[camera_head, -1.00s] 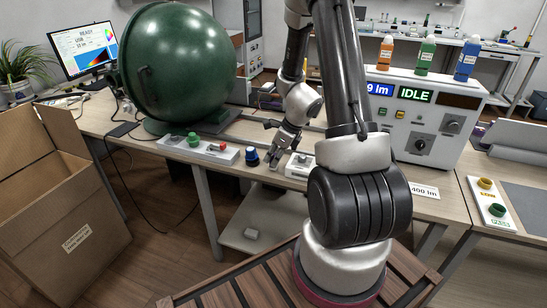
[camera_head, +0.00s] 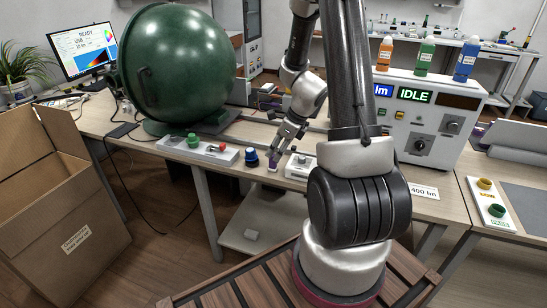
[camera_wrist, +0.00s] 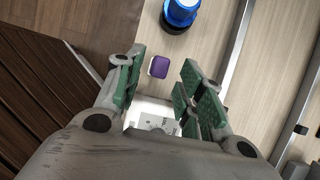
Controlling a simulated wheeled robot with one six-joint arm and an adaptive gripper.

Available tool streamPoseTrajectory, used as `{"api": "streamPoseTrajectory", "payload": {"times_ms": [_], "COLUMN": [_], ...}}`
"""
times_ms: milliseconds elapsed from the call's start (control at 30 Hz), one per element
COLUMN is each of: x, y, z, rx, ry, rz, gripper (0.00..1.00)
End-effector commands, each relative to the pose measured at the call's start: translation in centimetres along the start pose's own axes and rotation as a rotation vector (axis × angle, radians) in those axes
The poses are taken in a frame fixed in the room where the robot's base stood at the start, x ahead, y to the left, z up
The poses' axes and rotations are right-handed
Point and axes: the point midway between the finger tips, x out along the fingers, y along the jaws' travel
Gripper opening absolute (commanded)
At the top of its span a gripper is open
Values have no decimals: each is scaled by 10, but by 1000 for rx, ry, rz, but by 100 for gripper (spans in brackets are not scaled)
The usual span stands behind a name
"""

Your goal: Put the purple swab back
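The purple swab (camera_wrist: 159,67), a small block with a purple top and a pale edge, stands on the bench between the blue knob and the white box. It also shows as a small purple and white spot in the head view (camera_head: 273,164). My gripper (camera_wrist: 160,78) is open. Its green-padded fingers are on either side of the swab in the wrist picture, with gaps to both. In the head view my gripper (camera_head: 277,150) is just above the swab, pointing down. Nothing is held.
A blue knob (camera_wrist: 181,12) stands close to the swab. A white box (camera_wrist: 152,112) is partly hidden under my gripper. A white panel with green and red buttons (camera_head: 198,149) lies to the left. The large green sphere (camera_head: 178,65) and the IDLE console (camera_head: 425,125) flank my arm.

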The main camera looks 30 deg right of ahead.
Motion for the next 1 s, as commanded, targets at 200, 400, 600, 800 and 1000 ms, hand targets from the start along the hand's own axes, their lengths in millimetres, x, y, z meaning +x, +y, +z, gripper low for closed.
{"api": "streamPoseTrajectory", "payload": {"times_ms": [200, 400, 600, 800, 1000], "x": [-50, -76, -112, -189, -252], "y": [0, 0, 25, 97, 158], "z": [0, 0, 18, 36, 14], "rx": [-1, -2, -284, -1097, -1899], "ry": [-1, 0, 5, 57, 175], "rz": [-3, -2, -1, 1, 13], "gripper": [38, 38, 38, 38, 38]}}
